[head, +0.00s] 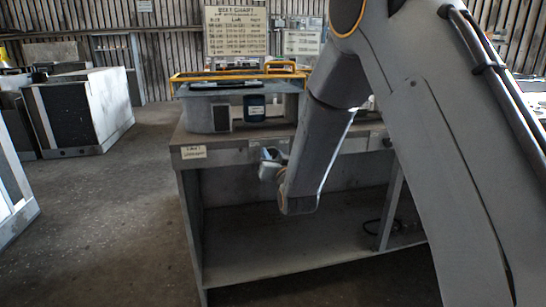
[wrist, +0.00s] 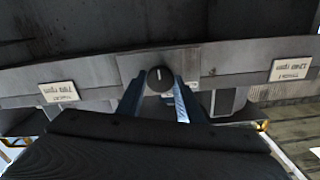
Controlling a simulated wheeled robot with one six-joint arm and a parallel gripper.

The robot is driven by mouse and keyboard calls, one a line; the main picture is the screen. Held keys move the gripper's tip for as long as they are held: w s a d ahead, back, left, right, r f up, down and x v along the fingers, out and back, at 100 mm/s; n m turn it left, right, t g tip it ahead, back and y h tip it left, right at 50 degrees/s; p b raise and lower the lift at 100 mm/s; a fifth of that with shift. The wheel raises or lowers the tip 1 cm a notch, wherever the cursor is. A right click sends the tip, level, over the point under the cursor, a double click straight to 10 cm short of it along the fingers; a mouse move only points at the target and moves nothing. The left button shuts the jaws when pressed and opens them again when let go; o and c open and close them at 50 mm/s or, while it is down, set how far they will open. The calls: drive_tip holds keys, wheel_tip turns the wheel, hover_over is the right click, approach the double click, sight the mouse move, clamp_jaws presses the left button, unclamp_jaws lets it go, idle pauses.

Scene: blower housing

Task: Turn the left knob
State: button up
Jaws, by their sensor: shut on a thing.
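A round dark knob (wrist: 160,78) with a white pointer line sits on a grey plate on the bench's front face. In the wrist view its line stands nearly upright. My gripper (wrist: 158,88) has its two blue-grey fingers on either side of the knob, shut on it. In the head view my gripper (head: 270,162) is at the bench front, and the knob is hidden behind it. Only this one knob shows clearly.
The grey bench (head: 240,154) has an open shelf below. A blower housing (head: 240,106) with yellow rails stands on top. Two labels, one left (wrist: 58,93) and one right (wrist: 290,69), flank the knob, upside down in the wrist view.

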idle(0.4)
drive_tip(key=o, duration=1.1)
drive_tip(key=shift+c, duration=0.2)
drive_tip(key=v, duration=0.7)
drive_tip(key=shift+s, duration=0.4)
drive_tip(key=shift+d, duration=0.2)
